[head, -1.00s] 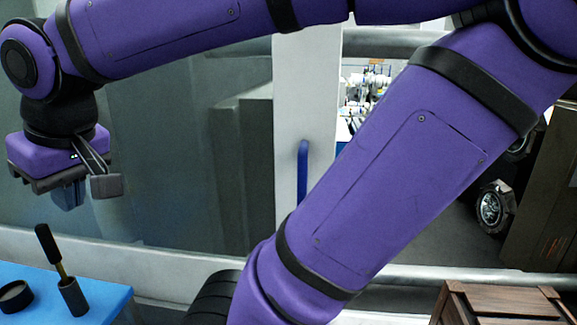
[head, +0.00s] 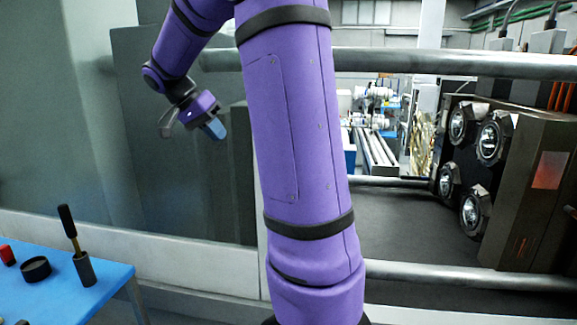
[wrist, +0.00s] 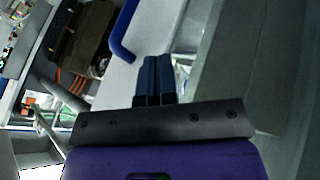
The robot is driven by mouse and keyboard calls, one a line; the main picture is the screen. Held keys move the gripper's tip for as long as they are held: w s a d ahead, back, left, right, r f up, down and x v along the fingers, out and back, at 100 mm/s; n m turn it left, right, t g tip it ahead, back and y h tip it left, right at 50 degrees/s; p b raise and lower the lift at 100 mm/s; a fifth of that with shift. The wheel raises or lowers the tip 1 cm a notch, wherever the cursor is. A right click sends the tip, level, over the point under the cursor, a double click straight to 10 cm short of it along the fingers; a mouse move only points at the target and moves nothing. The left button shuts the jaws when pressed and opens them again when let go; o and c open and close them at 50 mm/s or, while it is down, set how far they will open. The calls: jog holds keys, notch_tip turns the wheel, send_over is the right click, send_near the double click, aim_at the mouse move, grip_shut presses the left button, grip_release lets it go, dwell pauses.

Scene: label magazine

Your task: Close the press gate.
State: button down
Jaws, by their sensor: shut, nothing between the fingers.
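The press gate shows in the wrist view as a pale panel (wrist: 117,76) with a blue bar handle (wrist: 124,30) near its top. In the head view my arm hides most of that panel; only a pale strip (head: 262,215) shows left of the arm, and the handle is hidden. My gripper (head: 214,129) is at upper left in the head view, in front of the grey-green wall. In the wrist view its two blue fingers (wrist: 153,80) lie together, empty. They are apart from the handle in the picture; the depth between them is unclear.
Metal rails (head: 450,63) cross the opening right of my arm. A dark unit with several round lamps (head: 490,140) stands at the right. A blue table (head: 50,300) at lower left holds a dark cup (head: 84,268) with a tool, a black ring and a red piece.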

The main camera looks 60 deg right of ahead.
aim_at(247, 159)
jog(key=s+d+f, duration=0.6)
jog(key=s+f, duration=0.2)
jog(key=shift+s+m, duration=0.3)
jog(key=shift+d, duration=0.1)
dwell(0.4)
